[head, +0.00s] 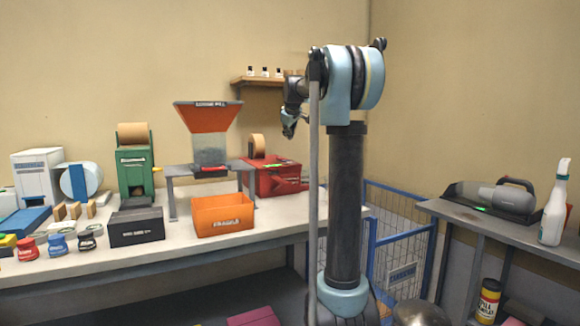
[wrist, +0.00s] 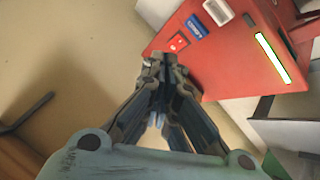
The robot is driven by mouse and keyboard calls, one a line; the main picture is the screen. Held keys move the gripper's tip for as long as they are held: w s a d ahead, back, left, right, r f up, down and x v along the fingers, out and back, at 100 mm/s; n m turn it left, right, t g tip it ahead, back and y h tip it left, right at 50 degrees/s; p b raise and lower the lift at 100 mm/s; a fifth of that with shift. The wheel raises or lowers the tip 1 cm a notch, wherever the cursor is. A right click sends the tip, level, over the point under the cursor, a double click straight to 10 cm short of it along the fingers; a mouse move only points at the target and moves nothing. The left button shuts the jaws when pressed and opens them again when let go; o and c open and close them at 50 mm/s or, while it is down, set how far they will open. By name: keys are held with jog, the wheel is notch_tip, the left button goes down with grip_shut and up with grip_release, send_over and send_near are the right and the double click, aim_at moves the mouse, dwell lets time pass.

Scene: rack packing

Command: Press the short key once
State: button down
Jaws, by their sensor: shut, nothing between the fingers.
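The red machine (head: 268,177) stands on the bench with a roll on top. In the wrist view its red face (wrist: 235,65) fills the upper right. I cannot tell for certain which part is the short key. My gripper (wrist: 160,62) is shut and empty, its tips showing just left of the red face. In the head view my gripper (head: 289,128) hangs in the air above the red machine.
An orange-topped hopper (head: 207,116) on a stand (head: 174,195) is left of the red machine. An orange bin (head: 222,214) and black box (head: 136,228) stand in front. A shelf (head: 262,82) with small bottles is behind my gripper. A blue wire cage (head: 400,240) is right.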

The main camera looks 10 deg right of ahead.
dwell(0.3)
jog(key=shift+f, duration=4.45)
jog(key=shift+f, duration=0.7)
jog(key=shift+r, duration=3.35)
